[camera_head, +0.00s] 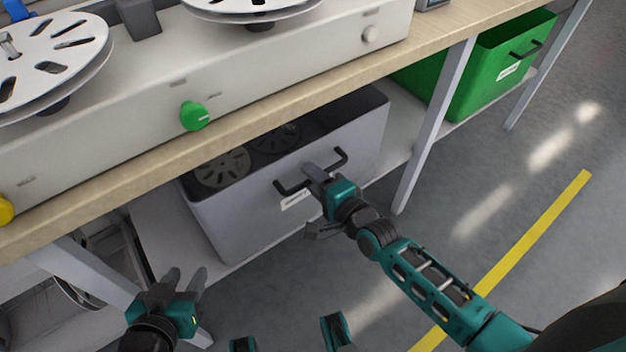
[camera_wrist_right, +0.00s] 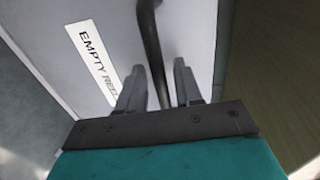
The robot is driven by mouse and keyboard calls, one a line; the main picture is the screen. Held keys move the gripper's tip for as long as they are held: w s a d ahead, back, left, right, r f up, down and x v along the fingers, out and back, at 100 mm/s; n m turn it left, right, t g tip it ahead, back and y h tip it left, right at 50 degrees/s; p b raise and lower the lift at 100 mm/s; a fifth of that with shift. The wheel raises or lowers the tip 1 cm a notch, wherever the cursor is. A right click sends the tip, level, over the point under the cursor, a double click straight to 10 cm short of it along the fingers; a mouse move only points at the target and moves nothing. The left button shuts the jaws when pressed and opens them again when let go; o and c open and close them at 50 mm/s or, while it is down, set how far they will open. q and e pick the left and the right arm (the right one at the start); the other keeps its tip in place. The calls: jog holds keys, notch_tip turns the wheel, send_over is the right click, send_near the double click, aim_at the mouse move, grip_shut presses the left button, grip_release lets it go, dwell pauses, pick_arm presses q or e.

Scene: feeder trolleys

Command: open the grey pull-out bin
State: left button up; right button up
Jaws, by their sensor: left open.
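The grey pull-out bin (camera_head: 250,218) is on the lower shelf under the bench, with dark reels inside. Its front has a black bar handle (camera_head: 291,187) and a white label (camera_head: 297,199); the handle (camera_wrist_right: 151,35) and the "EMPTY REE…" label (camera_wrist_right: 92,62) also show in the right wrist view. My right gripper (camera_head: 313,171) is at the handle. In the right wrist view its two fingers (camera_wrist_right: 158,80) stand on either side of the bar, with small gaps visible. My left gripper (camera_head: 184,281) is open and empty, in front of and below the bin's left side.
A green bin (camera_head: 490,75) stands on the shelf further right. A bench leg (camera_head: 432,130) rises just right of the grey bin, and another leg (camera_head: 95,272) is near my left gripper. The floor (camera_head: 480,190) in front is clear, with a yellow line (camera_head: 535,235).

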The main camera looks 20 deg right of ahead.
jog(key=shift+w+a, duration=0.1)
jog(key=shift+w, duration=0.1)
grip_shut()
dwell(0.5)
